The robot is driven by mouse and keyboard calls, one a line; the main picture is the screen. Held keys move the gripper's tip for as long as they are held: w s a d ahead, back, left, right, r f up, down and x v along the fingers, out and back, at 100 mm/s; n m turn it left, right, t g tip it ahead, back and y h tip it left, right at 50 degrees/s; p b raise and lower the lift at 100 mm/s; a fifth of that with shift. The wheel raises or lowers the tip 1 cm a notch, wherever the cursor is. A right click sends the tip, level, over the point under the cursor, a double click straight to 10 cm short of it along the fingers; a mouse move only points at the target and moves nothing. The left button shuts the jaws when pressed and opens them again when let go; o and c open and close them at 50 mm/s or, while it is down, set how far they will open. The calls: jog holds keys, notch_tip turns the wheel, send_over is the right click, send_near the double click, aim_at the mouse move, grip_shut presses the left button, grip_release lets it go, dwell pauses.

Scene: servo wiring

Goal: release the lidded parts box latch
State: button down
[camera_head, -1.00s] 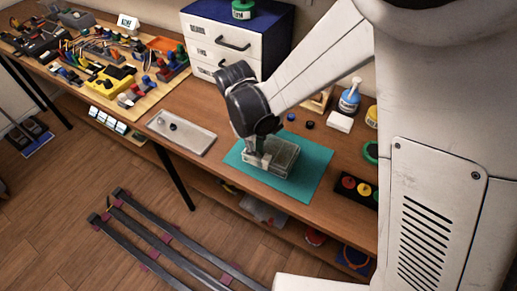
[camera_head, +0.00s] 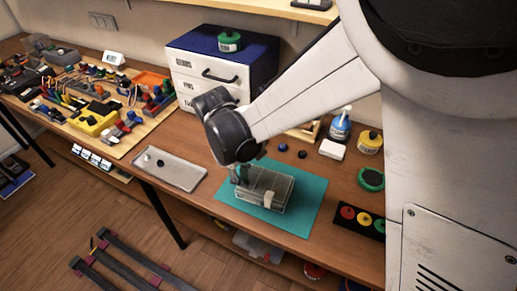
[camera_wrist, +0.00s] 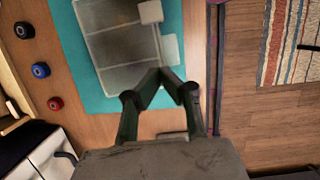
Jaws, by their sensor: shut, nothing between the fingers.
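The lidded parts box (camera_head: 278,181) is a clear, grey-tinted box lying on a teal mat, its lid looking down flat. In the wrist view the box (camera_wrist: 112,47) shows inner dividers and two pale latches on its right edge. The upper latch (camera_wrist: 150,12) lies against the rim. The nearer latch (camera_wrist: 168,48) sticks out further past the edge. In the head view one latch (camera_head: 268,199) shows on the front. My gripper (camera_head: 239,179) is at the box's left end. Its fingertips (camera_wrist: 164,73) are together and empty, just beside the nearer latch; contact is unclear.
The teal mat (camera_head: 309,209) lies on the wooden bench. A grey tray (camera_head: 184,174) is to the left and a drawer unit (camera_head: 222,67) behind. Bottles, small round caps and a button panel (camera_head: 357,219) stand to the right. The bench's front edge is close.

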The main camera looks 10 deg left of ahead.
jog(key=v, duration=0.9)
jog(key=shift+s+d, duration=0.3)
jog(key=shift+d, duration=0.05)
jog(key=w+d+r+m+t+y, duration=0.1)
jog(key=d+r+m, duration=0.2)
jog(key=d, duration=0.6)
jog(key=w+d+r+m+t+y, duration=0.1)
jog(key=d+r+m+t, duration=0.15)
jog(key=d, duration=0.55)
jog(key=s+d+m+t+b, duration=0.1)
jog(key=s+d+m, duration=0.3)
jog(key=d, duration=0.4)
jog(key=s+d+r+m+t+b, duration=0.1)
jog(key=s+d+m+t, duration=0.2)
jog(key=s+d+m, duration=0.2)
jog(key=shift+s+d+r+y, duration=0.2)
jog(key=shift+s+d+y, duration=0.15)
jog(key=shift+d, duration=1.5)
jog(key=shift+m+t, duration=0.25)
